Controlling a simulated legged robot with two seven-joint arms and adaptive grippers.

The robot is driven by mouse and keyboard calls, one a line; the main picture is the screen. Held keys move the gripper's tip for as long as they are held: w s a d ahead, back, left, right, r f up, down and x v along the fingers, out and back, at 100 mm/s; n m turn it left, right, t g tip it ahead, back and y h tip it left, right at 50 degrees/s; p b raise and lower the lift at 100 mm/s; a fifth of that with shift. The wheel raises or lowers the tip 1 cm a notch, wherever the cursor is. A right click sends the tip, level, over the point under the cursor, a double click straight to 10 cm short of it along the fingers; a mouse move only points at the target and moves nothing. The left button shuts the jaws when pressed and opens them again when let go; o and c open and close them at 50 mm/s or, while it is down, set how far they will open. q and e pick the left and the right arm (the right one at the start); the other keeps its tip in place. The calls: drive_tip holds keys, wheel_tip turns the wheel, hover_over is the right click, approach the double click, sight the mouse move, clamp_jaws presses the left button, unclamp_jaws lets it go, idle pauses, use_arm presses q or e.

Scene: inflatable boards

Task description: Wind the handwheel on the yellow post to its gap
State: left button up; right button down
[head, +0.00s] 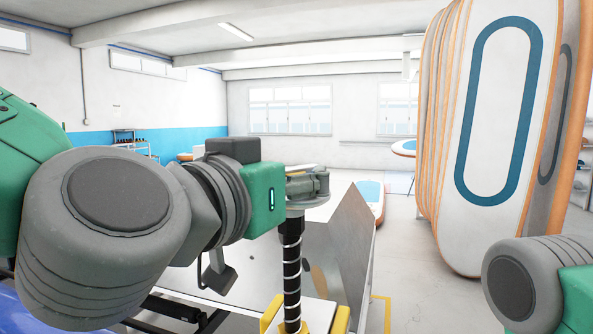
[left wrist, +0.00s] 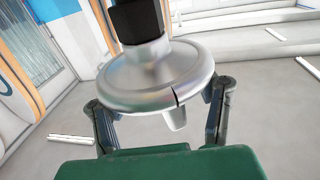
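The handwheel (left wrist: 150,78) is a silver disc with a thin dark slit in its rim and a short peg beneath, on a black shaft (left wrist: 140,22). In the head view the handwheel (head: 309,204) sits atop a black post with white bands (head: 291,270), with yellow parts (head: 270,316) at its foot. My left gripper (head: 310,184) is at the wheel. In the left wrist view its fingers (left wrist: 160,103) are spread on either side of the rim; contact cannot be told. My right arm shows at lower right, its gripper out of frame.
A grey metal panel (head: 345,245) stands just right of the post. Tall upright boards (head: 495,130) fill the right side. Another board (head: 371,195) lies on the floor behind. Shelving (head: 130,142) stands by the left wall. Open floor shows at centre right.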

use_arm(q)
drive_tip(key=shift+o, duration=0.2)
drive_tip(key=shift+s+a+r, duration=0.1)
drive_tip(key=shift+a, duration=0.8)
drive_tip(key=shift+s+d, duration=0.1)
drive_tip(key=shift+s, duration=0.05)
drive_tip(key=c, duration=0.7)
drive_tip(key=shift+s+d+r, duration=0.1)
drive_tip(key=shift+s+d, duration=0.05)
drive_tip(key=shift+d, duration=0.3)
drive_tip(key=shift+s+d+r, duration=0.1)
drive_tip(key=shift+d, duration=0.35)
drive_tip(key=c, duration=0.6)
drive_tip(key=shift+w+a+f, duration=0.1)
drive_tip(key=shift+w+a, duration=0.15)
drive_tip(key=shift+a, duration=0.1)
drive_tip(key=shift+d, duration=0.1)
use_arm(e)
drive_tip(key=shift+s+a+r, duration=0.1)
drive_tip(key=shift+s+a, duration=0.1)
use_arm(q)
drive_tip(key=shift+h, duration=0.3)
